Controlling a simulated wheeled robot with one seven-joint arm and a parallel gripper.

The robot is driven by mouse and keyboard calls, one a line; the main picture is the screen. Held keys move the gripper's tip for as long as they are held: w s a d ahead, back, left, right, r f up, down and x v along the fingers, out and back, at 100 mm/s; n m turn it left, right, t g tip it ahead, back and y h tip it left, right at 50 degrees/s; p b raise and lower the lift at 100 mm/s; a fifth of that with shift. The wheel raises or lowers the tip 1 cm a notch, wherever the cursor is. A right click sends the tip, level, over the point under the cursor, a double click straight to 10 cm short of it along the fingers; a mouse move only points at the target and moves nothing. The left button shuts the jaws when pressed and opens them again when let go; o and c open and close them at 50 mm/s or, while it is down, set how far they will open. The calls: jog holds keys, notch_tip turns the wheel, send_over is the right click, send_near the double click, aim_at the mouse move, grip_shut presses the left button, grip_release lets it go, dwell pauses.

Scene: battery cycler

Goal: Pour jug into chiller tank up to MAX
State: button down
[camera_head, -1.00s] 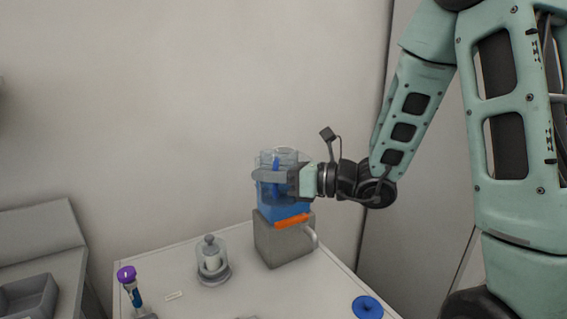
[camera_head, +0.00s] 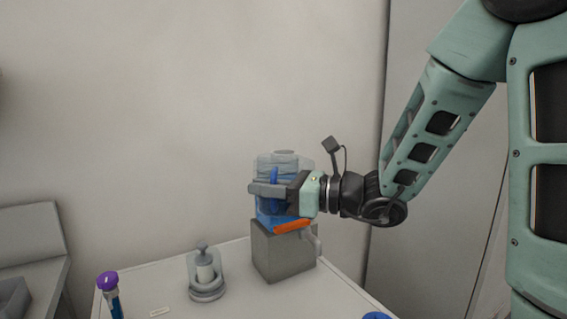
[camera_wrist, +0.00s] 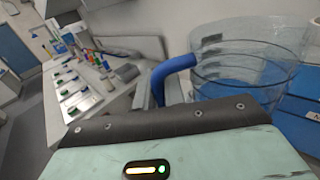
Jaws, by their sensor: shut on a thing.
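My gripper (camera_head: 268,190) is shut on the blue handle (camera_head: 274,176) of a clear jug (camera_head: 283,162). The handle (camera_wrist: 172,72) and the jug's clear wall (camera_wrist: 245,50) also show in the wrist view. The chiller is a grey box (camera_head: 284,257) on the bench, with an orange strip (camera_head: 292,227) and a pale curved pipe on its right side. Blue (camera_head: 282,216) shows just above the box, behind and below my gripper. Jug and tank overlap, so I cannot tell whose blue it is or the exact tilt. The MAX mark is not readable.
A glass-covered grey device (camera_head: 206,274) stands left of the chiller. A purple-capped tube (camera_head: 108,285) is at the bench's left front. A blue round thing (camera_head: 376,316) is at the lower edge. The wall is close behind the chiller.

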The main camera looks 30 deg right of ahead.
notch_tip(320, 180, up, 6)
jog(key=p, duration=0.4)
jog(key=shift+f, duration=0.1)
